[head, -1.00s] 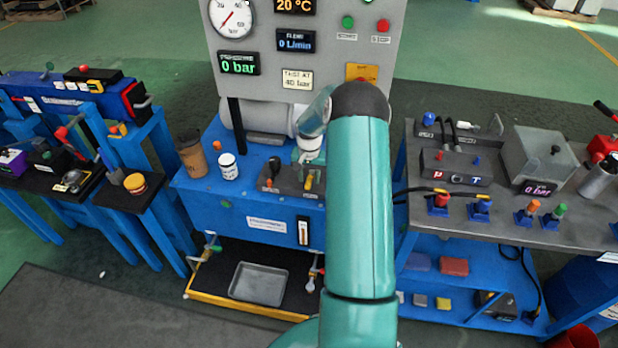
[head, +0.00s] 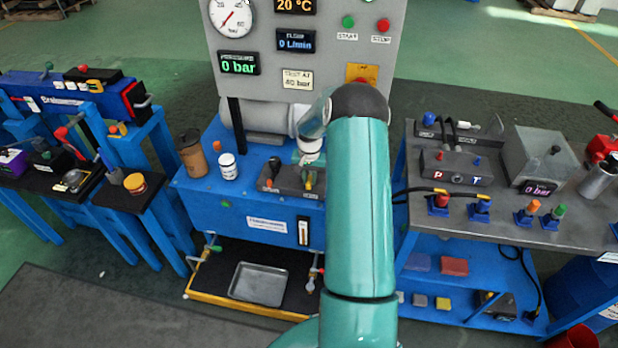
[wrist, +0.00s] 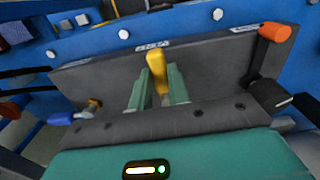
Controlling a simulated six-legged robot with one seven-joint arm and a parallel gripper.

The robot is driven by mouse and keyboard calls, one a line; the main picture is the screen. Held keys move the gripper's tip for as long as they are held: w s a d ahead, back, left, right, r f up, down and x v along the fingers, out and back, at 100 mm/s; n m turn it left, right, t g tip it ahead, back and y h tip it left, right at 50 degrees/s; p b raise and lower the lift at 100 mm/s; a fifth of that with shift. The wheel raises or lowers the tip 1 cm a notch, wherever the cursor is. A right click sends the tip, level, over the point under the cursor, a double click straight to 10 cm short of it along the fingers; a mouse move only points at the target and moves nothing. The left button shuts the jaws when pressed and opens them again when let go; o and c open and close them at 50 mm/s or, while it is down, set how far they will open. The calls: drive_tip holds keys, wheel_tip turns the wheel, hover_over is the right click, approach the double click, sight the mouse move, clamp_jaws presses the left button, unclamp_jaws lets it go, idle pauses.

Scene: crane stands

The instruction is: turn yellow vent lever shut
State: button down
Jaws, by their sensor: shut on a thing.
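The yellow vent lever (wrist: 157,72) stands between the two green fingers of my gripper (wrist: 158,92) in the wrist view. The gripper is shut on it, and the lever's yellow top stands out above the fingers. The lever sits on a dark grey valve block (wrist: 85,75). In the head view my gripper (head: 309,179) is over the right part of that block, on the blue bench (head: 225,198). There my arm and fingers hide most of the lever.
A lever with an orange end (wrist: 275,32) stands at the block's right in the wrist view. A brown cup (head: 191,158) and a white jar (head: 228,167) stand left of the block. The gauge panel (head: 340,60) rises behind, its pressure display (head: 238,63) reading 0 bar.

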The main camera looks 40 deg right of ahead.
drive_tip(key=n, duration=0.2)
drive_tip(key=s+d+n, duration=0.1)
drive_tip(key=shift+s+d+n, duration=0.1)
drive_tip(key=shift+d+n, duration=0.15)
drive_tip(key=shift+n, duration=0.15)
drive_tip(key=d+n, duration=0.1)
drive_tip(key=n, duration=0.1)
drive_tip(key=d+n, duration=0.1)
drive_tip(key=n, duration=0.1)
drive_tip(key=shift+s+n, duration=0.3)
drive_tip(key=shift+s, duration=0.1)
drive_tip(key=d+n, duration=0.2)
drive_tip(key=n, duration=0.1)
drive_tip(key=shift+n, duration=0.3)
drive_tip(key=shift+w+d+n, duration=0.2)
drive_tip(key=shift+d+n, duration=0.25)
drive_tip(key=shift+n, duration=0.6)
drive_tip(key=shift+w+d+n, duration=0.15)
drive_tip(key=shift+d+n, duration=0.25)
drive_tip(key=shift+n, duration=0.65)
drive_tip(key=c, duration=1.3)
unclamp_jaws()
drive_tip(key=shift+r, duration=0.1)
